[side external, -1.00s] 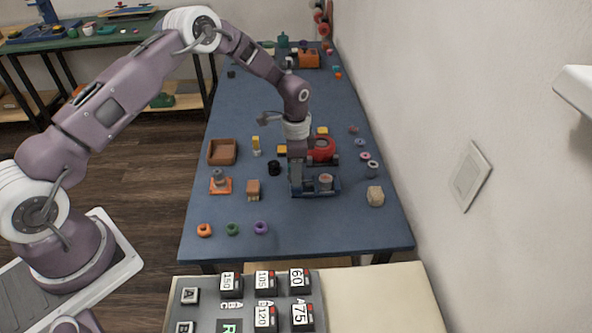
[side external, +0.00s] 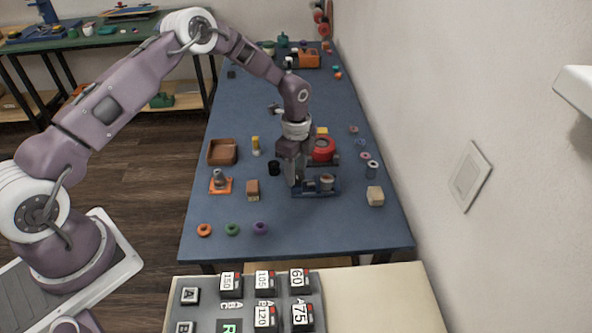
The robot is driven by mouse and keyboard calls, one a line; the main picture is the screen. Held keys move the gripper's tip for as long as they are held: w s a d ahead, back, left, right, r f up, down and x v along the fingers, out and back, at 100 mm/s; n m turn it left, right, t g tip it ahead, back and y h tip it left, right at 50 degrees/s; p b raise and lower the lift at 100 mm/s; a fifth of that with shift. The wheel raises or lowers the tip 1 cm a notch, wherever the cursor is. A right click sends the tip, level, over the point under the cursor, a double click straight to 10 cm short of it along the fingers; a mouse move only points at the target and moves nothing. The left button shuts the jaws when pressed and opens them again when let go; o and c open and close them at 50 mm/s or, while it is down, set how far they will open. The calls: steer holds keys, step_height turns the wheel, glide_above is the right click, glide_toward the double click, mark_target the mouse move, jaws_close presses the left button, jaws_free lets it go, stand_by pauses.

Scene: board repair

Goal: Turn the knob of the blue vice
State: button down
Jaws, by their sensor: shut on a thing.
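The blue vice (side external: 316,192) lies on the blue table, with a grey and brown round part (side external: 327,182) standing on its right half. My gripper (side external: 293,180) points down at the vice's left end. It is shut, with its fingers at the place of the vice's knob. The knob itself is hidden behind the fingers, so I cannot tell its angle.
A red round thing (side external: 323,150) stands just behind the vice. A black cup (side external: 273,168), a brown block (side external: 252,188) and an orange-based part (side external: 220,182) are to the left. A beige block (side external: 375,196) is to the right.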

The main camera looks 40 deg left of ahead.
steer(key=shift+w+r, duration=0.1)
stand_by(0.4)
steer(key=c, duration=0.9)
jaws_free()
steer(key=shift+o, duration=0.2)
step_height(320, 180, up, 7)
steer(key=shift+r, duration=0.2)
steer(key=s+r+n+t+y, duration=0.1)
steer(key=s+r+n, duration=0.2)
steer(key=s+r, duration=0.5)
steer(key=s+r+n+t, duration=0.1)
steer(key=s+r+n, duration=0.2)
steer(key=r, duration=1)
steer(key=s+d+r+n+t, duration=0.1)
steer(key=s+n, duration=0.4)
steer(key=s, duration=0.7)
steer(key=s+r+n+t+h, duration=0.1)
steer(key=s+n, duration=0.4)
steer(key=s, duration=0.7)
step_height(320, 180, up, 3)
steer(key=shift+d+f+n+t, duration=0.2)
steer(key=shift+d+n+t, duration=0.15)
steer(key=shift+t, duration=0.45)
